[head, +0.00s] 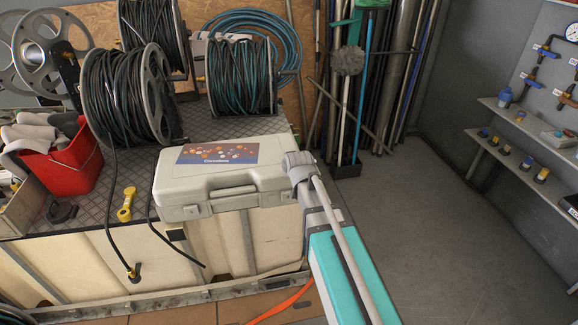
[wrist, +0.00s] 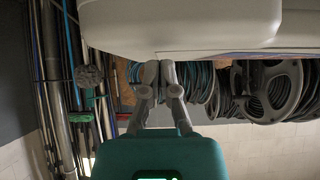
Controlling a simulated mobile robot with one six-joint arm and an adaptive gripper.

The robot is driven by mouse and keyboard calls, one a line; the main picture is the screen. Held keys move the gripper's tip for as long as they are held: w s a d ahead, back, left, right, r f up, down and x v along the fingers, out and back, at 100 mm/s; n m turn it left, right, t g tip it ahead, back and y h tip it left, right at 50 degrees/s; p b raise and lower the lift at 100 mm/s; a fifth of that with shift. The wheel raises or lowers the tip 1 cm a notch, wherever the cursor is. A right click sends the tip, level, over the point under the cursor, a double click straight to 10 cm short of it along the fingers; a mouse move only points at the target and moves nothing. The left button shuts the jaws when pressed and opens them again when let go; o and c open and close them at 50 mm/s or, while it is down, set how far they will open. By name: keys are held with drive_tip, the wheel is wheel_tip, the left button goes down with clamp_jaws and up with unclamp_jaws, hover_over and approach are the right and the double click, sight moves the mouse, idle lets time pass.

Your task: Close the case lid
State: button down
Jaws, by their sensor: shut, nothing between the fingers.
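The light grey case (head: 220,185) lies flat at the front edge of the checker-plate bench top. Its lid (head: 180,170), with a colourful label, is down on the base, and no gap shows in the head view; I cannot tell whether it is latched. The handle faces the front. My gripper (head: 297,165) is at the case's right end, its tips partly hidden by the wrist. In the wrist view my gripper (wrist: 160,66) has its two fingers together, empty, close to the pale case (wrist: 180,25). I cannot tell whether they touch.
Several hose reels (head: 130,95) stand behind and left of the case. A red bin (head: 65,160) with gloves and a yellow fitting (head: 126,204) are to the left. Poles and brooms (head: 360,90) lean behind my arm. The floor (head: 440,210) to the right is clear.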

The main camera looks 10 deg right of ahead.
drive_tip(key=shift+s+d+f+b, duration=0.1)
drive_tip(key=shift+s+f+b, duration=0.2)
drive_tip(key=shift+f+b, duration=0.45)
drive_tip(key=shift+s+f+b, duration=0.5)
drive_tip(key=shift+s, duration=0.15)
drive_tip(key=shift+d+r, duration=0.1)
